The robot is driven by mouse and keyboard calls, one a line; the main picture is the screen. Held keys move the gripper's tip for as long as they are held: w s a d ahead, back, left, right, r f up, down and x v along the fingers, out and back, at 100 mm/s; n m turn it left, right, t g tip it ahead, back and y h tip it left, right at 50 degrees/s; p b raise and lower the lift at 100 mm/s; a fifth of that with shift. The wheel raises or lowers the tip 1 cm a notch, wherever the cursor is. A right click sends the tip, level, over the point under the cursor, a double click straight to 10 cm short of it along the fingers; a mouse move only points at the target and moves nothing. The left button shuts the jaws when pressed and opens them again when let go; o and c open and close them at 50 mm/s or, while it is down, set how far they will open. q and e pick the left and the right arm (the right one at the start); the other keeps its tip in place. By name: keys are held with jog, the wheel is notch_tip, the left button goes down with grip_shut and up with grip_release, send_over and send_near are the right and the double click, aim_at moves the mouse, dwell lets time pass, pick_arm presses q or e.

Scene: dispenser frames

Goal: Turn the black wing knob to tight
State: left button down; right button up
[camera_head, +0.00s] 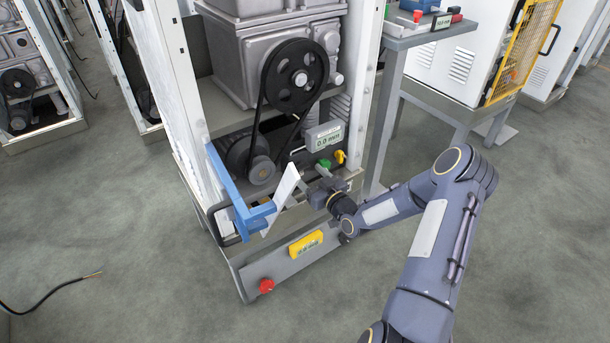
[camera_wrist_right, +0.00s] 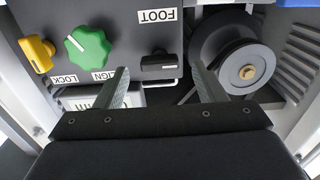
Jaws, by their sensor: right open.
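The black wing knob (camera_wrist_right: 160,64) shows in the right wrist view on a dark panel, by an upside-down FOOT label. Its wing lies roughly sideways in that view. My right gripper (camera_wrist_right: 161,72) is open and empty, with one finger on each side of the knob in the picture. I see no contact, and cannot tell how far the knob is beyond the fingertips. In the head view my right gripper (camera_head: 312,186) is at the front of the machine, low beside the panel. I cannot clearly make out the black knob there. My left gripper is not in view.
A green knob (camera_wrist_right: 88,48) and a yellow knob (camera_wrist_right: 38,53) share the panel. A pulley (camera_wrist_right: 240,66) is right of it. In the head view a blue bracket (camera_head: 232,192) with a white plate stands left of my gripper. A red button (camera_head: 266,285) sits low in front.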

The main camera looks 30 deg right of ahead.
jog(key=shift+w+a, duration=0.1)
jog(key=shift+w, duration=0.9)
jog(key=shift+c, duration=0.4)
jog(key=c, duration=0.9)
